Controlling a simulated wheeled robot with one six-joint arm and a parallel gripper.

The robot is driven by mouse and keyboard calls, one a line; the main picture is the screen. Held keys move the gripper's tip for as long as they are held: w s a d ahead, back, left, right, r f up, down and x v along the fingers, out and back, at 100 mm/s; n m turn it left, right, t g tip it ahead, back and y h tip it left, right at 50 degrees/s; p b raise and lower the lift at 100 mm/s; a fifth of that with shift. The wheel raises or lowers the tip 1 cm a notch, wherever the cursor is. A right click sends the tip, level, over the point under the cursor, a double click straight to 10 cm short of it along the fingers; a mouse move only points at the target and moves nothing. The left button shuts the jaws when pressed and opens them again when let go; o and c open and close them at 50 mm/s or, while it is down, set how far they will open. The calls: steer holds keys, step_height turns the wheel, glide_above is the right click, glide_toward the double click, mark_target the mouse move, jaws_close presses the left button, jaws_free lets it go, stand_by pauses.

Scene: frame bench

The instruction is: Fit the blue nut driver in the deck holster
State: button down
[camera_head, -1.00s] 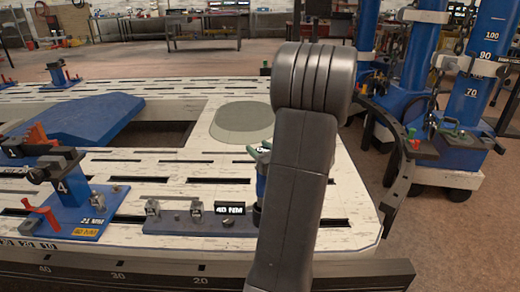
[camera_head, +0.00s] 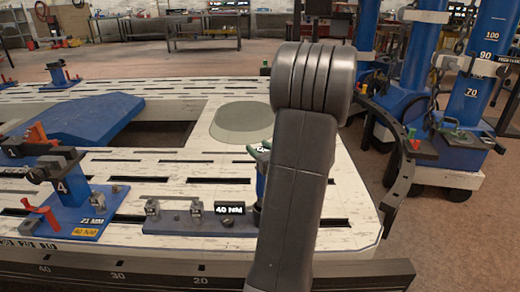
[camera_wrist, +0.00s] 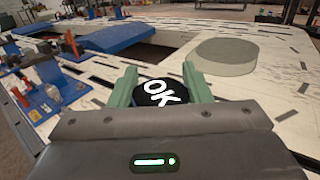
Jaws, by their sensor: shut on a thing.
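In the head view a blue upright piece (camera_head: 261,186) shows below the green fingertips, partly hidden by my arm. I cannot tell whether its lower end touches the deck. A low blue-grey plate (camera_head: 172,227) with metal clips and a "40 NM" label lies beside it on the deck.
A blue stand marked 4 (camera_head: 74,192), with red and black parts, is at left on the slotted pale deck (camera_head: 120,165). A blue ramp (camera_head: 80,118) and a round grey-green disc (camera_head: 243,121) lie behind. Blue columns (camera_head: 466,100) stand right, beyond the deck edge.

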steer(key=shift+f+b, duration=3.9)
steer(key=shift+f, duration=0.6)
steer(key=c, duration=0.7)
jaws_free()
steer(key=shift+o, duration=0.2)
steer(key=p+v, duration=0.3)
steer(key=v, duration=1)
steer(key=shift+s+d+p, duration=0.3)
